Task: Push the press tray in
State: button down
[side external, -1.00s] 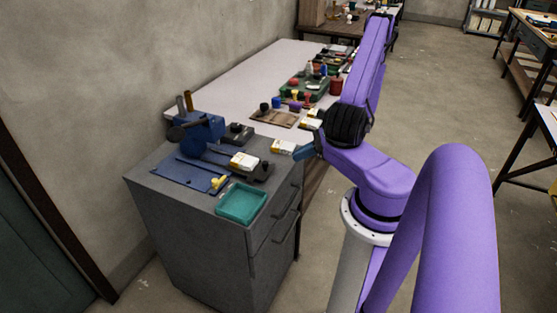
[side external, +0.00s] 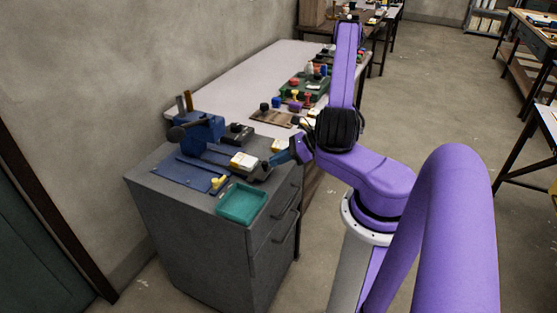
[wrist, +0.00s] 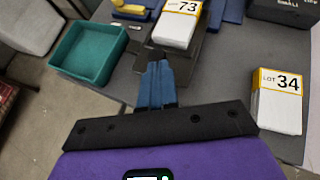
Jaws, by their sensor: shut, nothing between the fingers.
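The blue press (side external: 203,132) stands at the back left of the grey cabinet, its rails running toward the front right. The dark press tray (side external: 258,174) sits out at the front end of the rails, with a white LOT 73 box (side external: 243,160) on it. In the wrist view the LOT 73 box (wrist: 174,30) lies just beyond my fingertips. My gripper (side external: 270,162) has its blue fingers closed and empty, at the tray's front end. In the wrist view the closed fingertips (wrist: 160,66) overlap the dark tray (wrist: 186,72); I cannot tell whether they touch it.
A teal open tray (side external: 241,203) lies at the cabinet's front edge, near a yellow piece (side external: 218,182). A LOT 34 box (wrist: 277,100) stands right of my gripper in the wrist view. A black block (side external: 238,132) is behind. A white table (side external: 228,90) holds stamps and boxes.

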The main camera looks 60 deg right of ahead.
jog(key=w, duration=1)
jog(key=shift+w+a, duration=0.1)
jog(key=shift+w, duration=0.25)
